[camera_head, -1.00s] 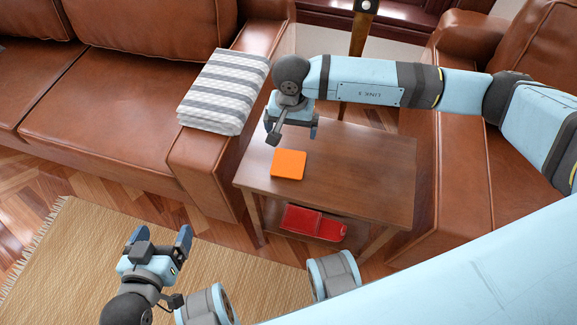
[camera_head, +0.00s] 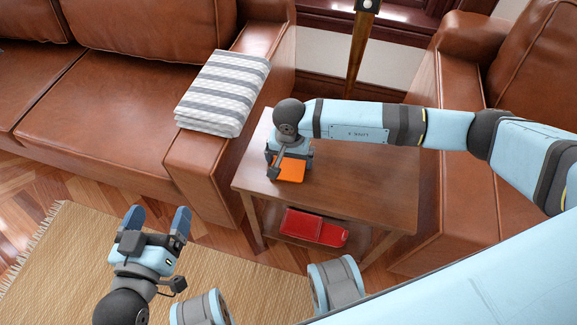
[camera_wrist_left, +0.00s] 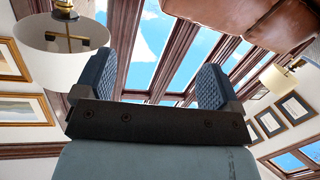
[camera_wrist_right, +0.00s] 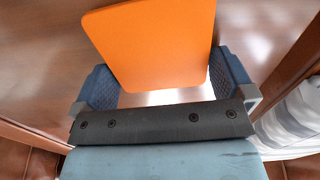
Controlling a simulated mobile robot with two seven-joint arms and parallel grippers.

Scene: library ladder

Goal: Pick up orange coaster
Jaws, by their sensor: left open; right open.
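The orange coaster (camera_head: 289,171) lies flat near the left edge of the wooden side table's top (camera_head: 360,180). My right gripper (camera_head: 290,158) is just above the coaster and hides its far part. In the right wrist view the coaster (camera_wrist_right: 155,40) fills the space ahead of and between the open fingers (camera_wrist_right: 162,88). I cannot tell whether the fingers touch it. My left gripper (camera_head: 160,222) is open and empty over the rug, well away from the table; its wrist view shows only the room above.
A red item (camera_head: 314,227) lies on the table's lower shelf. A striped folded blanket (camera_head: 222,92) rests on the arm of the brown leather sofa (camera_head: 120,120) at the left. A leather armchair (camera_head: 475,180) stands close on the right. A woven rug (camera_head: 60,255) covers the floor in front.

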